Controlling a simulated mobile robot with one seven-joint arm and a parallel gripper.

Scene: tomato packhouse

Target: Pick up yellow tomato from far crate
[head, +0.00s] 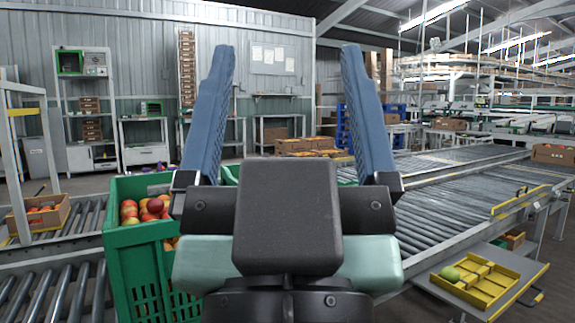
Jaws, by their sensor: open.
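My gripper (289,52) fills the middle of the head view, its two blue fingers upright and wide apart with nothing between them. A green crate (150,240) stands at left beside it, holding several red and orange tomatoes (150,207). A sliver of green crate wall (229,174) shows behind the left finger; its contents are mostly hidden by my gripper. I cannot tell which crate is the far one. No clearly yellow tomato shows in a crate.
Roller conveyors run at left (60,285) and right (440,190). A yellow divided tray (480,285) with a greenish tomato (450,274) sits on a grey shelf at lower right. A cardboard box (40,218) with tomatoes stands at far left. Cardboard boxes (305,145) stand behind my gripper.

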